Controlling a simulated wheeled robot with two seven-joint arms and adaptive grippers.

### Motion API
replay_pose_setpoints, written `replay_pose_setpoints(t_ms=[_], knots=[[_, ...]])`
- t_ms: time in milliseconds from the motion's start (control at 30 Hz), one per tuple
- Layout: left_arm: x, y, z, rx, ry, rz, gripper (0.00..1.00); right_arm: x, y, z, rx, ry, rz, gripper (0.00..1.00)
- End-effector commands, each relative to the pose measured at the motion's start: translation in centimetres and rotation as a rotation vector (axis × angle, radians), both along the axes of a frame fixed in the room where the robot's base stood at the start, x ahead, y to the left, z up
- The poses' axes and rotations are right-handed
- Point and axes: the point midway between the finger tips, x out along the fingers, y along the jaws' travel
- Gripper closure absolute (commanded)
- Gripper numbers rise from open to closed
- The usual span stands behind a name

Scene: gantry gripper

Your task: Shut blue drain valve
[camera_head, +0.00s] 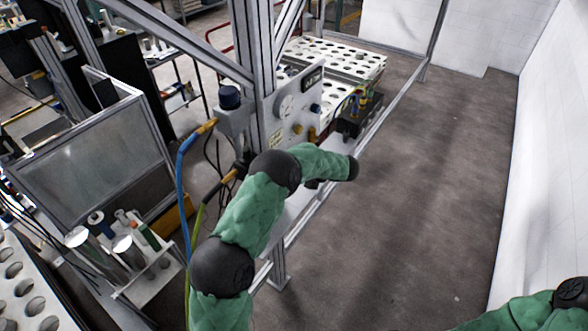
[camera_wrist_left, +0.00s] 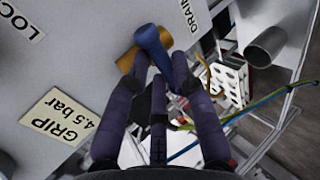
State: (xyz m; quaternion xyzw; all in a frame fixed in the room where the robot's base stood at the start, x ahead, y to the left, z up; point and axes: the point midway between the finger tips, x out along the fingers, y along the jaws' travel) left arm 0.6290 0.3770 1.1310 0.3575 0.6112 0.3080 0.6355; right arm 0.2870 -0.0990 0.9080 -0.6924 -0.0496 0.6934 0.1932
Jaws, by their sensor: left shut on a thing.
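The blue drain valve handle (camera_wrist_left: 152,42) sits on a brass valve body (camera_wrist_left: 127,60) on the grey panel in the left wrist view, beside a label reading DRAIN.
Blue and yellow-green hoses (camera_head: 184,165) hang left of my arm. A metal frame post (camera_head: 252,60) stands close behind. The floor (camera_head: 420,200) to the right is clear.

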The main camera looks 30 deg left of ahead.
Motion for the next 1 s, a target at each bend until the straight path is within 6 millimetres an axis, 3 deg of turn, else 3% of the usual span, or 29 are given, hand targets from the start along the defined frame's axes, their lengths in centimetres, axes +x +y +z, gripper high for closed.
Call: replay_pose_setpoints(t_ms=[467, 500, 600, 1000], knots=[[0.18, 0.27, 0.42, 0.007, 0.009, 0.002, 1.00, 0.00, 0.00, 0.22, 0.000, 0.000, 0.000, 0.60], [0.18, 0.28, 0.43, 0.007, 0.008, 0.002, 0.70, 0.00, 0.00, 0.22, 0.000, 0.000, 0.000, 0.60], [0.17, 0.24, 0.40, 0.007, 0.009, 0.002, 0.48, 0.00, 0.00, 0.23, 0.000, 0.000, 0.000, 0.60], [0.12, -0.35, 0.46, 0.004, 0.011, -0.001, 0.48, 0.01, -0.01, 0.22, 0.000, 0.000, 0.000, 0.60]])
